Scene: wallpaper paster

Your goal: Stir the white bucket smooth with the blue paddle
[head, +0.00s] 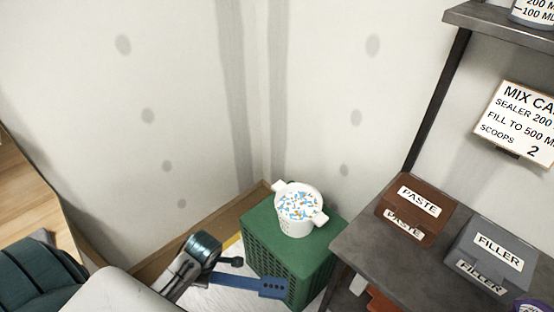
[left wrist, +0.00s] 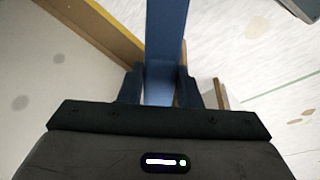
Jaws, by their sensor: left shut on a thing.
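The white bucket (head: 297,211) stands upright on a green crate (head: 262,258) in the corner. Its top shows a white mix with blue and orange bits spread over it. My left gripper (head: 234,262) is shut on the blue paddle (head: 262,286), which lies about level, with its holed end to the right. The paddle is in front of the crate in the picture, apart from the bucket. In the left wrist view the paddle (left wrist: 165,60) runs up from between the fingers (left wrist: 160,88). My right gripper is not in view.
A dark shelf (head: 366,249) on the right holds a brown PASTE box (head: 417,206) and a grey FILLER box (head: 492,250). A mix card (head: 521,124) hangs on the wall. Above the bucket is open room.

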